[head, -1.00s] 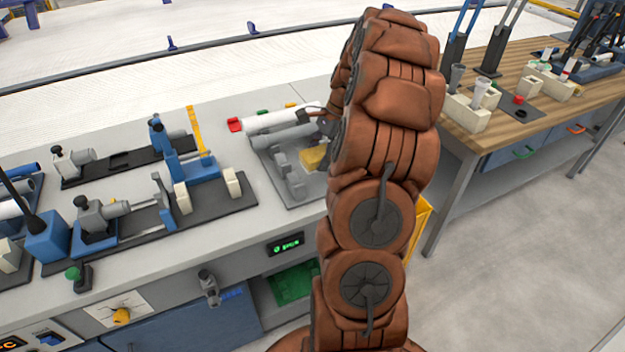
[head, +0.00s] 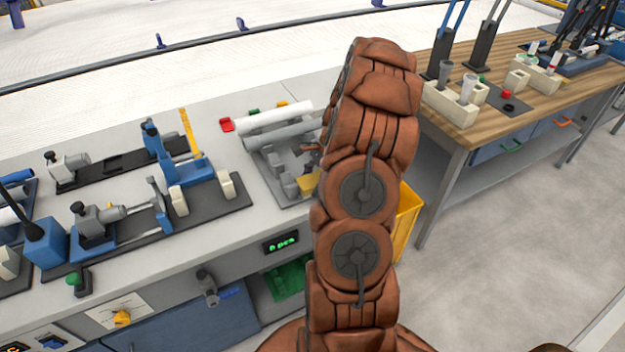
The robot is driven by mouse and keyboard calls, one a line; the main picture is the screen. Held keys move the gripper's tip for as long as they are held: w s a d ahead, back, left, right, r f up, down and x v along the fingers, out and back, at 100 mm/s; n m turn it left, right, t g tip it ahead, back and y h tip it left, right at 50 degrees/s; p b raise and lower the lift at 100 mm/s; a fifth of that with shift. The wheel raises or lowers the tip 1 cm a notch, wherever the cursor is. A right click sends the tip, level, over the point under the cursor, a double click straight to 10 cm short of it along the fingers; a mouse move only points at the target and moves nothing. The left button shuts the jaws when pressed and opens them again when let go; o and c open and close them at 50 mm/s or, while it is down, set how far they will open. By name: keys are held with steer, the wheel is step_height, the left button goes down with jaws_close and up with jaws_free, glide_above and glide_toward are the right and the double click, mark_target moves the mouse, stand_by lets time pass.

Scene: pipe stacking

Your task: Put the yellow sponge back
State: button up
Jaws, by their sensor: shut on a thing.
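The yellow sponge (head: 307,182) shows at the front right of the grey tray (head: 262,172) on the workbench, partly hidden behind my arm. My gripper (head: 312,150) is mostly hidden behind my arm; only a small part shows just above the sponge. It is shut on the sponge. The fingertips cannot be made out, nor whether the sponge touches the tray.
A white pipe (head: 273,117) and a grey pipe (head: 284,134) lie at the tray's back. Blue clamp fixtures (head: 190,170) stand further left. A yellow bin (head: 407,222) is right of the bench, before a wooden table (head: 470,140).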

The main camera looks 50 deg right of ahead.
steer(key=o, duration=1.1)
steer(key=shift+f, duration=0.1)
steer(key=b+v, duration=0.3)
steer(key=v, duration=0.7)
steer(key=shift+a+v, duration=0.2)
steer(key=shift+v, duration=0.95)
